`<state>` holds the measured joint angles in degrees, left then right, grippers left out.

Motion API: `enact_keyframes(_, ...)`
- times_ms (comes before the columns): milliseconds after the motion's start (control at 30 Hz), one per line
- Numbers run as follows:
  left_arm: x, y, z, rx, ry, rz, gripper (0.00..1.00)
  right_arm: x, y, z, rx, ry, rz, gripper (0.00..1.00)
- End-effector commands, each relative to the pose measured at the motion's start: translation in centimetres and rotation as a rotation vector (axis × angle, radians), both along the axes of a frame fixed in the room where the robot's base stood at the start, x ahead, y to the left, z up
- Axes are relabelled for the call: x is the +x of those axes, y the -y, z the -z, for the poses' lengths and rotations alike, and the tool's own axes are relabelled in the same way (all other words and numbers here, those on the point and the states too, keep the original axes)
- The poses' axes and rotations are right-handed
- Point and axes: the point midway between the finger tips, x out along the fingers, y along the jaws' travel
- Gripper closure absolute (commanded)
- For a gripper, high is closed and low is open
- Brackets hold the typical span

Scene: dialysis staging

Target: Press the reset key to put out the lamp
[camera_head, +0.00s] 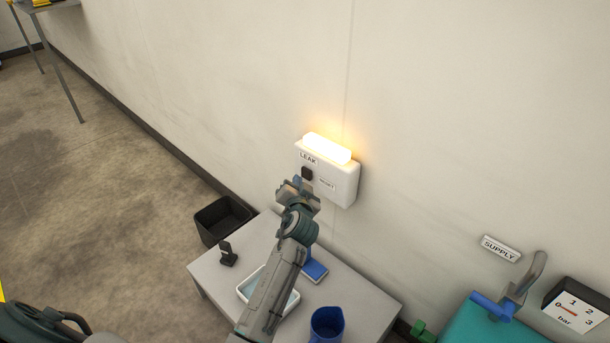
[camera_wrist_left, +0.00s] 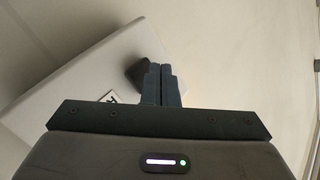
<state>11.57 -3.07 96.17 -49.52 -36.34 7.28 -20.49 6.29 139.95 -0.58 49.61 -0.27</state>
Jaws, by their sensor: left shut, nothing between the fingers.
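A white wall box (camera_head: 342,190) carries a glowing, lit lamp (camera_head: 327,148) along its top, with a LEAK label (camera_head: 308,158). The dark square key (camera_head: 307,174) sits on its front face, beside a small label. My left gripper (camera_head: 297,181) is shut and empty, its tips just in front of the key. In the left wrist view the shut fingers (camera_wrist_left: 160,84) overlap the dark key (camera_wrist_left: 136,72), which shows to their left. I cannot tell whether they touch. My right gripper is not in view.
Below is a small table (camera_head: 212,268) with a tray (camera_head: 291,303), a blue jug (camera_head: 327,325) and a dark stand-like object (camera_head: 228,255). A black bin (camera_head: 222,219) stands by the wall. A SUPPLY sign (camera_head: 501,248) and a bar gauge (camera_head: 576,307) are at right.

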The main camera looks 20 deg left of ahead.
Motion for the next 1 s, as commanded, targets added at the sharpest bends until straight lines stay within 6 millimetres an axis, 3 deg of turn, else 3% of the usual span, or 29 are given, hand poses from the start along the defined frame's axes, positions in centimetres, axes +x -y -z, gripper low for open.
enact_keyframes(1000, 0.89, 0.31, -0.03, 0.0, 0.0, 0.0, 1.0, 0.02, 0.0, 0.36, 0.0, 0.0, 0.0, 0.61)
